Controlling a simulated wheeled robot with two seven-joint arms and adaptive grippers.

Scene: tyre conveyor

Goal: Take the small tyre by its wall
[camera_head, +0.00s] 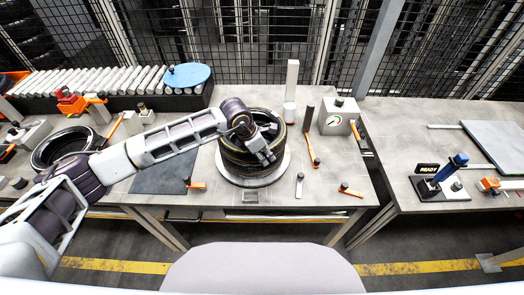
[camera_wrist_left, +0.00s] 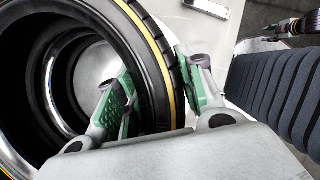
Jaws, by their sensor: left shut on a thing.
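The small tyre (camera_head: 232,152) is black with a yellow stripe and lies flat on a round pale base (camera_head: 285,170) on the middle table. My left gripper (camera_head: 264,152) reaches down over its near right side. In the left wrist view the tyre (camera_wrist_left: 135,38) fills the left half. My left gripper (camera_wrist_left: 155,72) straddles its wall there, one green-padded finger inside the opening and the other against the outer tread. It is shut on the wall. Part of the tyre is hidden under my wrist.
Another tyre (camera_head: 62,146) lies at the left. A roller conveyor (camera_head: 95,80) with a blue disc (camera_head: 187,75) runs behind. A white post (camera_head: 291,85), a gauge box (camera_head: 338,116) and orange-handled tools stand around the tyre. A second table (camera_head: 440,150) is at the right.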

